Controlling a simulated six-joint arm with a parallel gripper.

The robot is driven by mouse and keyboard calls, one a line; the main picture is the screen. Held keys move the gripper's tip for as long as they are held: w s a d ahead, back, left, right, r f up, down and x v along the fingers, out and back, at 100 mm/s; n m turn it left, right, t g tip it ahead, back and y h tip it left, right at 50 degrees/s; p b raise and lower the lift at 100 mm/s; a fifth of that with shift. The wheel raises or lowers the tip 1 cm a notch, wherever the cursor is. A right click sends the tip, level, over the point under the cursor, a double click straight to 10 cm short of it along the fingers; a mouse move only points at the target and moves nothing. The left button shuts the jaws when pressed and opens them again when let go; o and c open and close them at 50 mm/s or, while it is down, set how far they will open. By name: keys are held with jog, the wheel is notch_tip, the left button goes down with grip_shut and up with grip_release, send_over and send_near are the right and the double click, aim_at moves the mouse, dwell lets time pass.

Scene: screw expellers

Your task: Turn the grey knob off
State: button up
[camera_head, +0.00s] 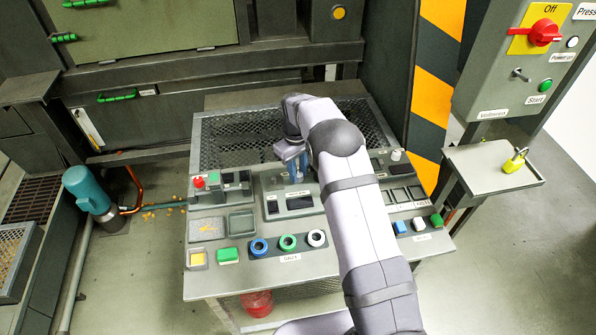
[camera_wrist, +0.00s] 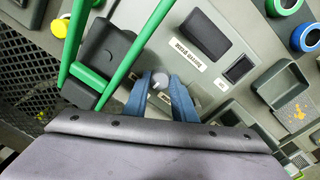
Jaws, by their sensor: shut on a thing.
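The grey knob (camera_wrist: 160,79) sits on the grey console, between the two blue fingers of my gripper (camera_wrist: 160,92) in the wrist view. It is round, with a small white mark on its side. My gripper is shut on it, a finger on either side. In the head view my gripper (camera_head: 293,160) is low over the back middle of the console (camera_head: 235,285), and the knob cannot be made out there. The knob's exact setting cannot be read.
Two long green bars (camera_wrist: 138,52) cross the wrist view beside the knob. A black block (camera_wrist: 202,34) and a dark square (camera_wrist: 238,69) lie near it. In the head view, blue, green and white ring buttons (camera_head: 288,242) line the console's front. A mesh guard (camera_head: 240,140) stands behind.

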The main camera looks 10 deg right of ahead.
jog(key=shift+n, duration=0.4)
jog(key=o, duration=0.8)
jog(key=shift+c, duration=0.2)
notch_tip(320, 180, up, 6)
jog(key=shift+a+r+b, duration=0.1)
jog(key=shift+r+b, duration=0.15)
jog(key=shift+b, duration=0.6)
jog(key=shift+s+r, duration=0.1)
jog(key=shift+r, duration=0.4)
